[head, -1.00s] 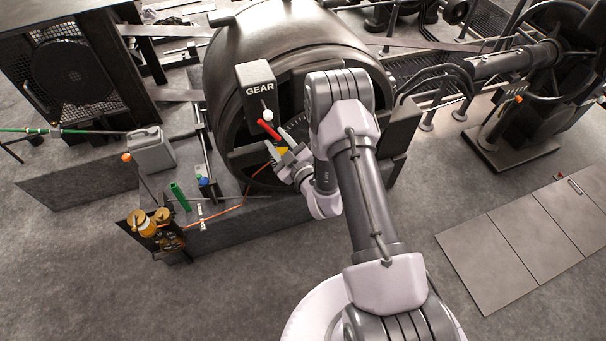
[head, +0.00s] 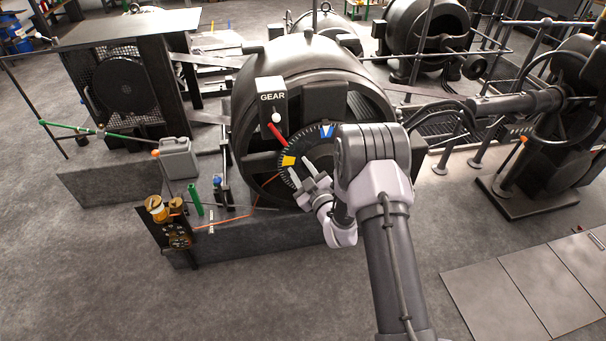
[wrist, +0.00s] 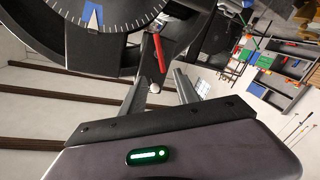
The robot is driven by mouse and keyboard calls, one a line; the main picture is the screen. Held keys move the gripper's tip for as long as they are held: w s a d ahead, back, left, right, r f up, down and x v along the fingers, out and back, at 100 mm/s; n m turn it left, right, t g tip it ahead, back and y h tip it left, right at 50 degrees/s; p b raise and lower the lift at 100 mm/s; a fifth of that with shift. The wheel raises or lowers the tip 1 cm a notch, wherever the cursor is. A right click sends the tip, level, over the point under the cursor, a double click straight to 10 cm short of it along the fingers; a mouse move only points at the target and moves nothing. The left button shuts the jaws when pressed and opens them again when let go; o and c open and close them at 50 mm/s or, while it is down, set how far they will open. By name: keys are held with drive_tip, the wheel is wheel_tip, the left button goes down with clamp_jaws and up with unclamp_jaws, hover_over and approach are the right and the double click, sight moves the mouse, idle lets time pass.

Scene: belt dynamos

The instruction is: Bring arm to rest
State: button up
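My arm (head: 392,240) reaches forward to the large dark drum machine (head: 300,65). My gripper (head: 300,168) is open and empty in front of the lower part of the dial (head: 312,140), which has a yellow mark and a blue mark. A red lever (head: 277,132) with a white knob hangs below the GEAR box (head: 270,97), up and left of my gripper and apart from it. In the wrist view the open fingers (wrist: 162,78) point up, and the red lever (wrist: 159,52) shows beyond them, its white ball in line with the gap.
A grey jerrycan (head: 179,158), a green cylinder (head: 195,199) and a post with yellow-orange parts (head: 158,210) stand left of the drum. A caged machine (head: 125,85) is at the upper left. Pipes and a wheel stand at the right. The floor in front is open.

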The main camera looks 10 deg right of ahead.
drive_tip(key=s+d+r+m+g+h, duration=0.1)
drive_tip(key=d+r+m+g+h, duration=0.25)
drive_tip(key=r, duration=1.05)
drive_tip(key=s+r+m+g, duration=0.2)
drive_tip(key=s+r+m, duration=0.4)
drive_tip(key=s, duration=0.6)
drive_tip(key=s+a+r+m+g+y, duration=0.1)
drive_tip(key=s+a+g, duration=0.2)
drive_tip(key=s, duration=1.1)
drive_tip(key=s+a+r+m+g+y, duration=0.1)
drive_tip(key=s+a+m+g, duration=0.1)
drive_tip(key=s, duration=1.2)
drive_tip(key=a+g, duration=0.1)
drive_tip(key=a, duration=0.1)
drive_tip(key=shift+a, duration=0.35)
drive_tip(key=shift+c, duration=0.3)
